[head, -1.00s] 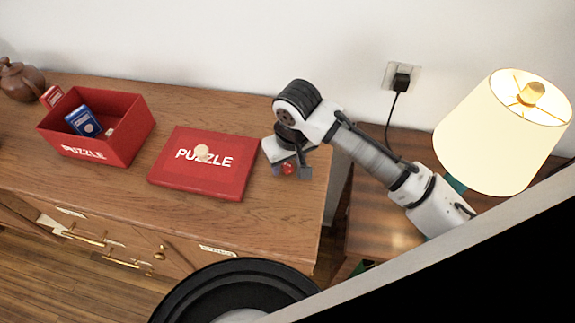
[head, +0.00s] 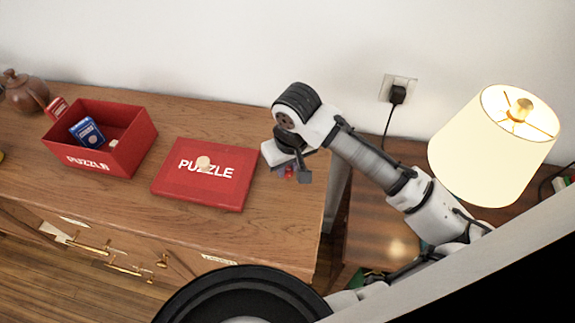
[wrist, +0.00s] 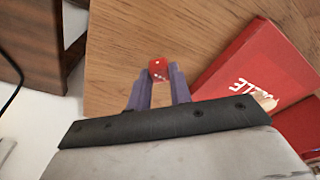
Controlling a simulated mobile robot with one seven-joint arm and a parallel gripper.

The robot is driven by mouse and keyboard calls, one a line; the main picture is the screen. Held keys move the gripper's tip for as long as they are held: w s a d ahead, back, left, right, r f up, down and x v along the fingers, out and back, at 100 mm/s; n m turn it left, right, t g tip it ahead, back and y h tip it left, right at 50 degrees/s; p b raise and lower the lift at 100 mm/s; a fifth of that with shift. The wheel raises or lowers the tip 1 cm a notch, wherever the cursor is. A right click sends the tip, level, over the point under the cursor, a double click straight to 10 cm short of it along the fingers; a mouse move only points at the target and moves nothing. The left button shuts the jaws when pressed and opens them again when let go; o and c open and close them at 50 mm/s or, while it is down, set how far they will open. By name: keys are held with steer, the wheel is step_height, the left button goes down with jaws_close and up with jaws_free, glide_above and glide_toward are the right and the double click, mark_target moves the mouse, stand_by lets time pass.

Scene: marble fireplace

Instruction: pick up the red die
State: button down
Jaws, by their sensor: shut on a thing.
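The red die (wrist: 158,70) is between the two purple-grey fingertips of my gripper (wrist: 159,80) in the wrist view, with white pips on the faces that show. My gripper is shut on it. In the head view my gripper (head: 288,172) is over the right end of the wooden cabinet top, and a small red part of the die (head: 289,174) shows between the fingers. The rest of the die is hidden by the gripper. I cannot tell exactly how far the die is above the wood.
A red puzzle box lid (head: 232,193) with a small pale piece on it lies left of my gripper. An open red box (head: 140,158) holds a blue card box (head: 86,132). A brown teapot (head: 22,92) stands far left. A lit lamp (head: 490,150) stands at right.

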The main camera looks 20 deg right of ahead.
step_height(320, 180, up, 17)
steer(key=p, duration=0.5)
steer(key=shift+r, duration=0.15)
steer(key=shift+a, duration=0.1)
